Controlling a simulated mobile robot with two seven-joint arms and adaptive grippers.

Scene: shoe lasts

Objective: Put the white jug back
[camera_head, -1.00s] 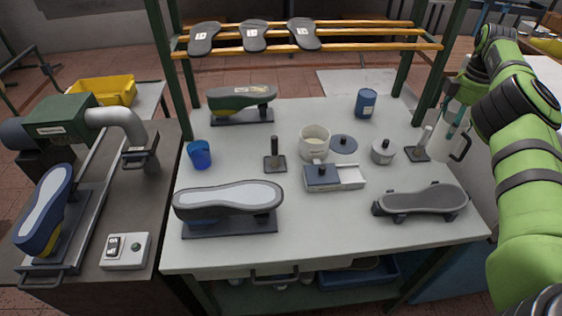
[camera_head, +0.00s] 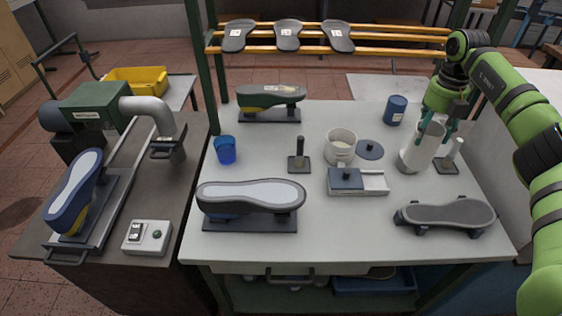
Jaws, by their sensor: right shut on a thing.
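The white jug (camera_head: 420,150) is upright at the right side of the grey table (camera_head: 330,225), left of a small white-handled tool on a dark base (camera_head: 450,158). My right gripper (camera_head: 437,120) comes down from above and is shut on the jug near its upper part. The fingers hide part of the jug's rim. I cannot tell whether the jug's bottom touches the table or hangs just above it. My left gripper is not in view.
Near the jug are a blue can (camera_head: 395,110), a dark blue round lid (camera_head: 370,150) and a cream mug (camera_head: 340,145). Rack bars (camera_head: 385,36) cross the back. Bare table shows at the front middle.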

